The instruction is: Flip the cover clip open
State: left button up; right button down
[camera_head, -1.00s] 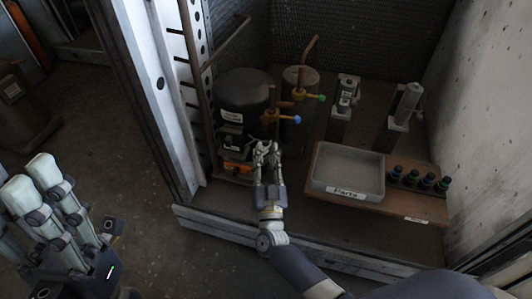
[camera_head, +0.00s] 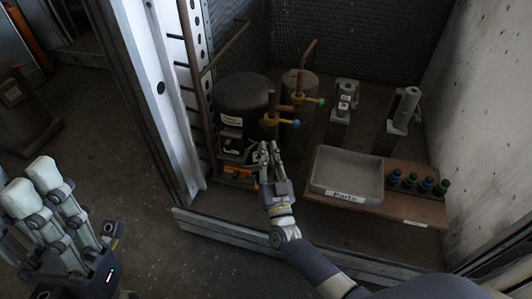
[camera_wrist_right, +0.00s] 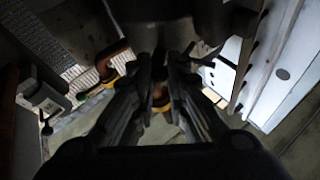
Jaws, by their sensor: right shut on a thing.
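A dark tank-like unit (camera_head: 243,97) stands at the back left of the bay, with a black cover box (camera_head: 238,149) on its lower front. A pale shape shows on the box face; I cannot clearly make out the cover clip. My right gripper (camera_head: 269,147) is just right of the box, in front of the tank. It is shut on a small part, likely the clip, mostly hidden by the fingers. In the right wrist view, its fingers (camera_wrist_right: 162,90) close around something dark reddish-brown. My left gripper (camera_head: 32,184) is far away at the lower left; its finger gap is unclear.
Copper pipes with a blue-tipped valve (camera_head: 282,122) and a green-tipped valve (camera_head: 309,99) stand close behind my right gripper. A grey tray (camera_head: 346,192) on a brown board and several dark bottles are to the right. A metal post (camera_head: 161,88) is left.

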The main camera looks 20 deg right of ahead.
jog(key=shift+w+d+f+n+y, duration=0.15)
jog(key=shift+n+y, duration=0.25)
jog(key=shift+y, duration=0.4)
jog(key=c, duration=1.8)
grip_release()
jog(key=v, duration=1.2)
